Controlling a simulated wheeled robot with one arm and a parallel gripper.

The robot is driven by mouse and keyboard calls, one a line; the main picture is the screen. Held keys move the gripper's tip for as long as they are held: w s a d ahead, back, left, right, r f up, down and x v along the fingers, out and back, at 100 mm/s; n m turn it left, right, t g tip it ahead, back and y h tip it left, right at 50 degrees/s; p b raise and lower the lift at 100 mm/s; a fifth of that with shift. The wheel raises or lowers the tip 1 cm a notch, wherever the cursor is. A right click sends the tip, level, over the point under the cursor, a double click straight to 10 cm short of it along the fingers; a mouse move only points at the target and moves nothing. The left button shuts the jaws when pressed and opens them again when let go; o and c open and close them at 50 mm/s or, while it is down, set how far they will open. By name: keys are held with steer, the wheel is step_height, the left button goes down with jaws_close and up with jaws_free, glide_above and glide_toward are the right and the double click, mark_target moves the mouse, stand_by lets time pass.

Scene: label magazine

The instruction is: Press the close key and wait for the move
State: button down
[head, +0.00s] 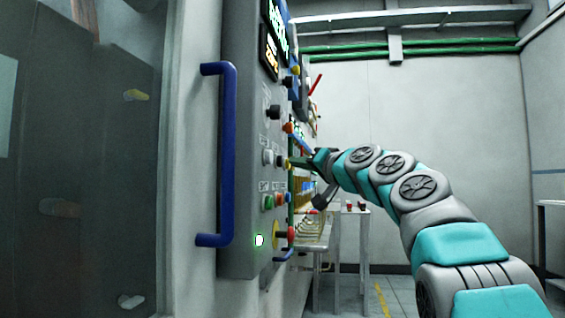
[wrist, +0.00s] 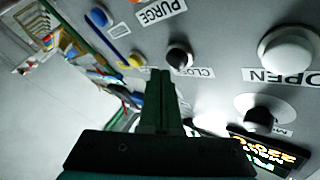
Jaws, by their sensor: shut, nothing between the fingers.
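The control panel (head: 240,150) stands upright left of centre in the head view. In the wrist view the close key is a black round button (wrist: 179,57) beside a partly hidden label reading "CLOS". My gripper (wrist: 160,74) is shut and empty, its fingertips just beside the black key in the picture. I cannot tell whether they touch the key or the panel. A white button (wrist: 290,52) labelled "OPEN" is to the right. In the head view my gripper (head: 293,163) reaches the panel's face from the right, next to a white button (head: 268,157).
A blue handle (head: 228,155) is on the cabinet's left. A black knob (wrist: 258,119) and an orange-lettered display (wrist: 265,150) are near the fingers.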

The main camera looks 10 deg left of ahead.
steer(key=shift+a, duration=0.2)
stand_by(0.3)
steer(key=shift+a, duration=0.25)
